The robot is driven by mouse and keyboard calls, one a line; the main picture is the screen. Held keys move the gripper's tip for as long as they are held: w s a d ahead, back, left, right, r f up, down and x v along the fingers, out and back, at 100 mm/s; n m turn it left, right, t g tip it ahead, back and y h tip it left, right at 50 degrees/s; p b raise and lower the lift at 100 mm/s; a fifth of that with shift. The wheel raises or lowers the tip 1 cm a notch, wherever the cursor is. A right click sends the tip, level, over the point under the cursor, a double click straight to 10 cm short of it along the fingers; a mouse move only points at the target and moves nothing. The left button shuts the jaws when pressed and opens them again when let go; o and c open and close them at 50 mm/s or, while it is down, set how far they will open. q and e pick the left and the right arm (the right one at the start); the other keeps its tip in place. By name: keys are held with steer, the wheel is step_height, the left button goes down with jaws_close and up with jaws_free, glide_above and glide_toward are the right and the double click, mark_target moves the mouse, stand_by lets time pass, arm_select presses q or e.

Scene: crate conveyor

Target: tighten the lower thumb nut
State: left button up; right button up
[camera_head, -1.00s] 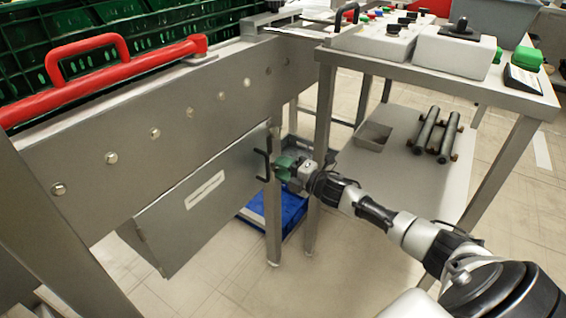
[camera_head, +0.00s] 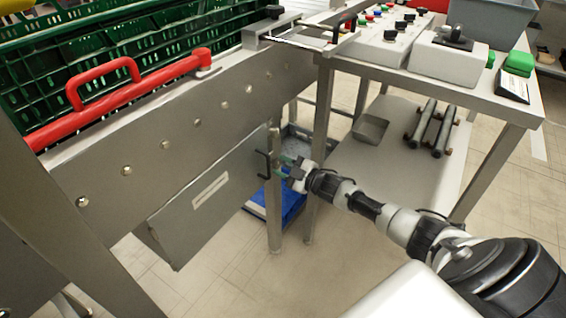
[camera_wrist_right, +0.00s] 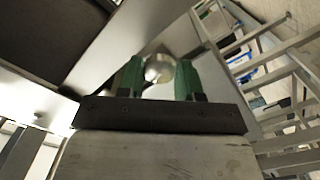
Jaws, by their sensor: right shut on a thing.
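My right gripper (camera_head: 285,166) reaches in beside the front leg of the conveyor frame, near the black handle (camera_head: 263,164) of the grey box under the side rail. In the right wrist view its two green fingers (camera_wrist_right: 158,78) stand on either side of a round, shiny metal thumb nut (camera_wrist_right: 158,66), and they are shut on it. The nut is too small to make out in the head view. I cannot tell how far it is screwed in. My left gripper is not in view.
The grey box (camera_head: 210,205) hangs under the bolted steel rail (camera_head: 145,150). A steel table (camera_head: 505,108) with control boxes stands at the right, with rollers (camera_head: 432,128) on its lower shelf. A blue crate (camera_head: 290,205) sits on the floor behind the leg.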

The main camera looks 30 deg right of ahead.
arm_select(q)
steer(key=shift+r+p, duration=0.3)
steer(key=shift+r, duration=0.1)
arm_select(e)
steer(key=shift+m, duration=0.9)
steer(key=o, duration=0.9)
steer(key=shift+s, duration=0.2)
steer(key=shift+p+v, duration=0.45)
steer(key=shift+v, duration=0.7)
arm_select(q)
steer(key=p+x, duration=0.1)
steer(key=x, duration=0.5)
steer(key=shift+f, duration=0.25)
arm_select(e)
steer(key=v, duration=0.8)
steer(key=shift+s+d+f, duration=0.1)
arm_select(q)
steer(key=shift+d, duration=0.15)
